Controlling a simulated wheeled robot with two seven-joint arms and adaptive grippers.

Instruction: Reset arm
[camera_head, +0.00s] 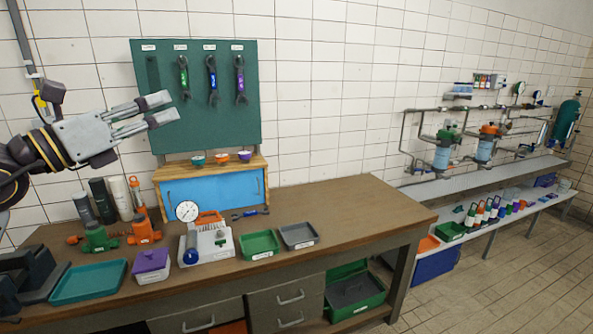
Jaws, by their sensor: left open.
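My left gripper (160,108) comes in from the left, raised above the workbench in front of the green tool board (220,125). Its two fingers point right and stand apart, with nothing between them. It is near the board's left edge, beside the green-handled wrench (183,76). A blue-handled wrench (212,78) and a purple-handled wrench (240,78) hang to the right. My right gripper is not in view.
The wooden workbench (345,212) holds a blue cabinet (213,192), a gauge device (208,243), a green tray (259,244), a grey tray (299,235) and a teal tray (88,281). The bench's right part is clear. A pipe rig (440,155) stands at the right.

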